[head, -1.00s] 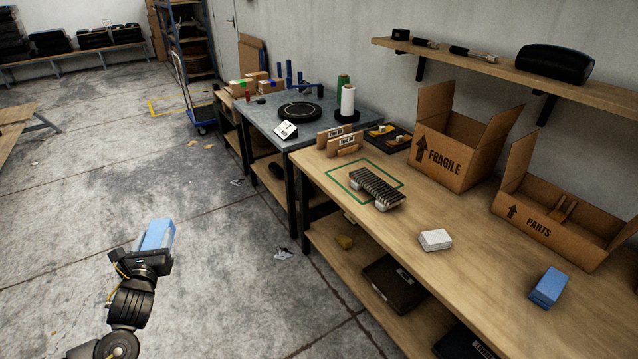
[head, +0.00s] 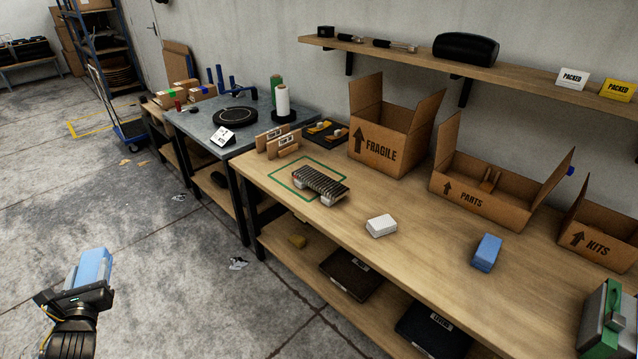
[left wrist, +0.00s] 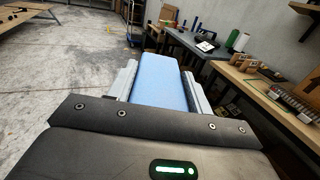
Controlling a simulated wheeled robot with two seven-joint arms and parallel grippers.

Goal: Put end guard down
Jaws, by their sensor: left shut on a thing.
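My left gripper (head: 88,284) is at the lower left of the head view, over the floor and well apart from the workbench. It is shut on a light-blue block (head: 95,266), which I take to be the end guard. In the left wrist view the end guard (left wrist: 160,82) sits between the two grey fingers and points away from me. A similar blue block (head: 487,252) lies on the workbench (head: 420,265). A dark ribbed part (head: 320,184) with pale ends lies partly over a green outline (head: 283,184) on the bench. My right gripper is not in view.
A white block (head: 381,226) lies on the bench. Open cartons marked FRAGILE (head: 383,150), PARTS (head: 470,199) and KITS (head: 592,240) stand along the back. A green and grey device (head: 606,322) is at the lower right. The bench top around the white block is clear.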

